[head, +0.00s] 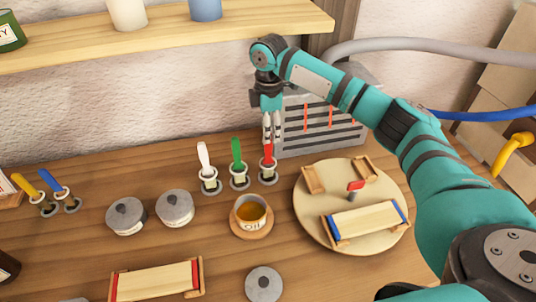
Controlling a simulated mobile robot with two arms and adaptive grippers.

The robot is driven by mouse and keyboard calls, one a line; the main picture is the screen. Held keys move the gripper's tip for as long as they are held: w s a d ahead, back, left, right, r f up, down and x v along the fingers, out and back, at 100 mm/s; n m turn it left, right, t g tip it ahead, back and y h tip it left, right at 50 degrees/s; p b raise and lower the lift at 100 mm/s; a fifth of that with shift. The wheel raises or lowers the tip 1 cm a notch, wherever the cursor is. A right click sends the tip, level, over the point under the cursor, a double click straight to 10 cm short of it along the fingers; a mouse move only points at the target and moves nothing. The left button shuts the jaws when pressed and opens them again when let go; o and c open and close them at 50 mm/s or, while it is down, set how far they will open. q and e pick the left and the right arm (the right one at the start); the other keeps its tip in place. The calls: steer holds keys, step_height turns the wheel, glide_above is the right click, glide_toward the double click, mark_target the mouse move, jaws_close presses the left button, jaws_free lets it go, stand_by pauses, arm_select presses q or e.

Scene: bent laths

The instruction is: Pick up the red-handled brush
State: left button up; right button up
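The red-handled brush (268,153) stands upright in a small holder (268,177) on the workbench, at the right end of a row with a green-handled brush (236,153) and a white-handled brush (203,157). My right gripper (270,136) points down from above, with its fingertips at the top of the red handle. The fingers are close together. I cannot tell whether they touch or grip the handle. My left gripper is not in view.
A round board (312,222) with wooden frames stands right of the brushes. A cup of amber liquid (251,214) is in front of them. A grey slotted box (318,140) is close behind the gripper. A shelf (170,35) overhangs at upper left.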

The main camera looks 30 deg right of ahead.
mark_target(268, 159)
step_height(268, 159, down, 2)
steer(key=shift+f, duration=0.25)
steer(key=shift+f+p, duration=0.25)
steer(key=shift+p, duration=0.15)
step_height(268, 159, down, 4)
steer(key=shift+a+r+p, duration=0.15)
steer(key=shift+p, duration=0.65)
steer(key=shift+f, duration=0.5)
jaws_close()
